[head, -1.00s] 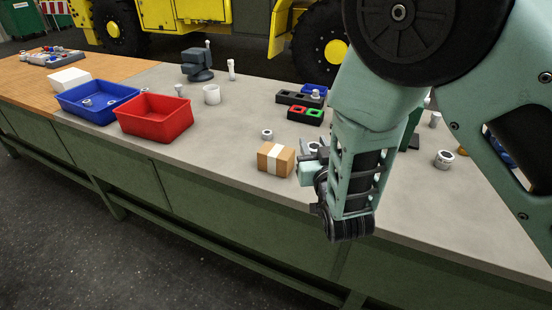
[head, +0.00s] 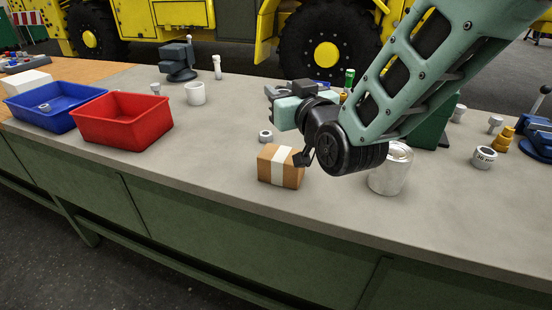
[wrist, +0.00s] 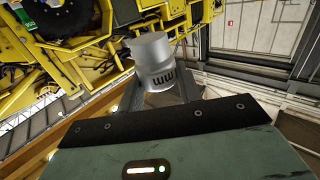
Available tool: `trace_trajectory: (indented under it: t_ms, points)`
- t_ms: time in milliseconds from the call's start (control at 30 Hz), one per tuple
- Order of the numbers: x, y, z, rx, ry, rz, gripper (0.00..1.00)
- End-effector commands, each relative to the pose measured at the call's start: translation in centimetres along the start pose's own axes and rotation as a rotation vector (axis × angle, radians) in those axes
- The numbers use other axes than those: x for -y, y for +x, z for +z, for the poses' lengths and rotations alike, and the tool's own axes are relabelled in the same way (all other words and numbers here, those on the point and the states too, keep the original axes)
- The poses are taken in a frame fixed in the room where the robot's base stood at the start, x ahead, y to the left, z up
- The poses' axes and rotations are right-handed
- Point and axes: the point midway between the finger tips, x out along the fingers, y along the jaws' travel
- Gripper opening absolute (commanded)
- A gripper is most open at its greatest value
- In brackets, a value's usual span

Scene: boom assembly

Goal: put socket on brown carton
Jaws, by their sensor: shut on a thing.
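The brown carton (head: 265,167), with a white tape band, stands on the grey bench top in the head view. My gripper (head: 275,93) appears above and behind the carton, pointing left, apart from it. In the wrist view my gripper (wrist: 158,92) is shut on a grey cylindrical socket (wrist: 152,50) with dark markings on its side. Another marked socket (head: 485,157) stands on the bench at the right.
A metal can (head: 391,174) stands right of the carton, close to my wrist in the picture. A nut (head: 266,136) lies behind the carton. Red (head: 123,121) and blue (head: 40,112) bins are at the left. The bench front between bins and carton is clear.

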Motion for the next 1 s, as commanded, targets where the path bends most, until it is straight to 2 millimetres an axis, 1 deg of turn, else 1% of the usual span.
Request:
trace_trajectory:
  t_ms: [300,467,600,700,800,967,1000]
  points:
    - [0.0,0.0,5.0,0.003,-0.001,0.000,0.08]
    - [0.0,0.0,6.4,0.000,0.000,0.000,0.08]
    - [0.0,0.0,8.5,0.004,-0.001,-0.001,0.08]
    - [0.0,0.0,9.8,0.002,0.000,0.000,0.08]
    - [0.0,0.0,10.2,-0.001,0.000,0.000,0.08]
    - [0.0,0.0,10.2,-0.001,0.001,0.000,0.08]
    - [0.0,0.0,10.2,0.000,0.001,0.000,0.38]
